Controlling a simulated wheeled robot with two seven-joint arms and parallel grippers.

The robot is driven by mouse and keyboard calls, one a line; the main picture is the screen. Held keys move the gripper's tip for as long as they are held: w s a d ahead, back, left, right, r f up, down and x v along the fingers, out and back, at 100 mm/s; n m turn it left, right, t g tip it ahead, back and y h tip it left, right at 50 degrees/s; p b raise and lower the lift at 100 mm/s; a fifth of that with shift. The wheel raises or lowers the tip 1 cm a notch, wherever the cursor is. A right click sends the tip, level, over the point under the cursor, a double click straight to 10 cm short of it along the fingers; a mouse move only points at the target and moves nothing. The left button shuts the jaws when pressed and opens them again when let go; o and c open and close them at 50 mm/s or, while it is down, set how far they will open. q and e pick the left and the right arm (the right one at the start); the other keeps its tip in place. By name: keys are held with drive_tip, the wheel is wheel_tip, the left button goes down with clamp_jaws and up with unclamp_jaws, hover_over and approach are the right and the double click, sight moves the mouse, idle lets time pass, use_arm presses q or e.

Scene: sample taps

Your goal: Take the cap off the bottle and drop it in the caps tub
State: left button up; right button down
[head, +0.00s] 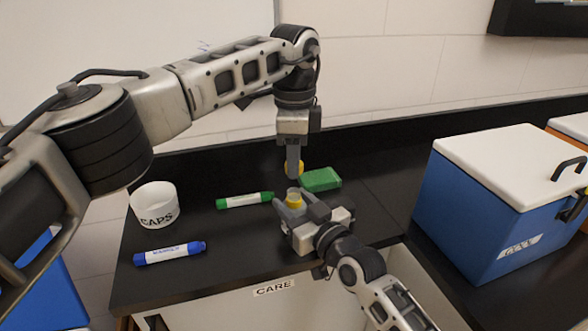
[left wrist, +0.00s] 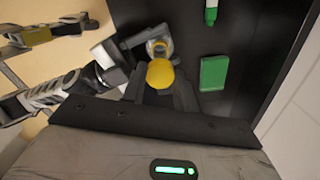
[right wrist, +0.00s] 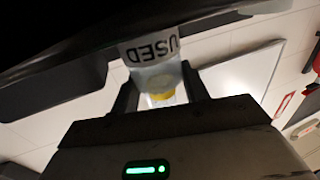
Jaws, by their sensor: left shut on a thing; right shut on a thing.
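The yellow cap (left wrist: 161,74) is off the bottle, between the fingers of my left gripper (head: 293,172), which is shut on it and points down. The bottle (head: 294,198) is below the cap, with yellow showing near its top. My right gripper (head: 301,208) is shut on the bottle. In the right wrist view the bottle (right wrist: 158,75) is between the fingers, near upside-down "USED" lettering. In the left wrist view the bottle's mouth (left wrist: 159,47) shows just beyond the cap. The white caps tub (head: 154,204), lettered CAPS, stands at the left of the bench.
A green block (head: 320,180) lies behind the bottle. A blue cooler with a white lid (head: 497,205) stands at the right. The black bench (head: 225,235) is bare between the markers.

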drive_tip(key=c, duration=0.7)
unclamp_jaws()
drive_tip(key=shift+o, duration=0.2)
drive_tip(key=b+v, duration=0.1)
drive_tip(key=v, duration=1.1)
